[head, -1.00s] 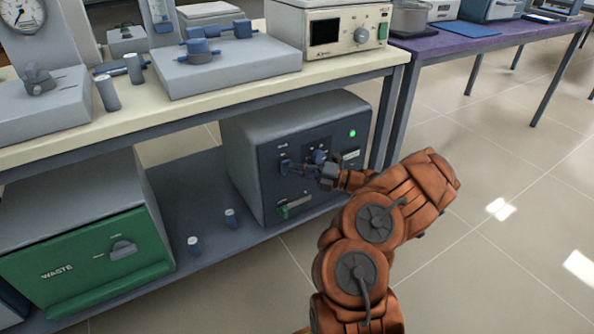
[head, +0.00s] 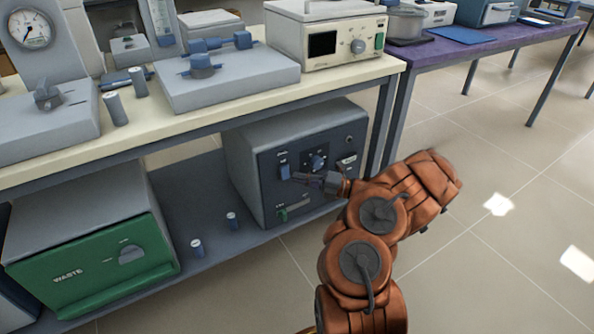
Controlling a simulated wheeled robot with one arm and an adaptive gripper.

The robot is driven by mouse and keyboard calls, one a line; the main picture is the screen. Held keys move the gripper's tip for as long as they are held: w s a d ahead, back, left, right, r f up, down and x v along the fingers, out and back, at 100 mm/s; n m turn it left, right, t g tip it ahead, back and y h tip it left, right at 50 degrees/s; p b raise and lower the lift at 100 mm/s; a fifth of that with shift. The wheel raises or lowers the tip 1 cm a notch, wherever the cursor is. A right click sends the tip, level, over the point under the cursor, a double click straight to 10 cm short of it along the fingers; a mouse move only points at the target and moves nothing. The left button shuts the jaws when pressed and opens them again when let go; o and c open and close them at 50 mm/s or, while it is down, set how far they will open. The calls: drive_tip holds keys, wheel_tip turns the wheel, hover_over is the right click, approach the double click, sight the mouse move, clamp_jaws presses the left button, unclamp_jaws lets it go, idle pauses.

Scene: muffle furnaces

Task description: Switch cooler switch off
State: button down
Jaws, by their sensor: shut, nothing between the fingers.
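The cooler, as I take it, is the grey box (head: 290,130) with a dark front panel on the lower shelf. A blue switch (head: 285,172) sits at the panel's upper left. A blue knob (head: 318,161) is right of it, and a green switch (head: 282,214) is lower down. The indicator lamp (head: 349,139) at the panel's upper right is dark. My gripper (head: 297,176) is shut and empty, its tips just right of the blue switch. I cannot tell whether they touch it. Panel labels are too small to read.
A green-fronted waste box (head: 90,265) stands at the left. Two small blue-and-white cylinders (head: 196,247) stand on the shelf (head: 195,185) between the boxes. The bench top (head: 235,100) overhangs the cooler. Open tiled floor lies to the right.

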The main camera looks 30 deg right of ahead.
drive_tip(key=r+p+v, duration=0.2)
drive_tip(key=p+v, duration=0.1)
drive_tip(key=v, duration=0.7)
drive_tip(key=shift+s, duration=0.4)
drive_tip(key=shift+f, duration=0.1)
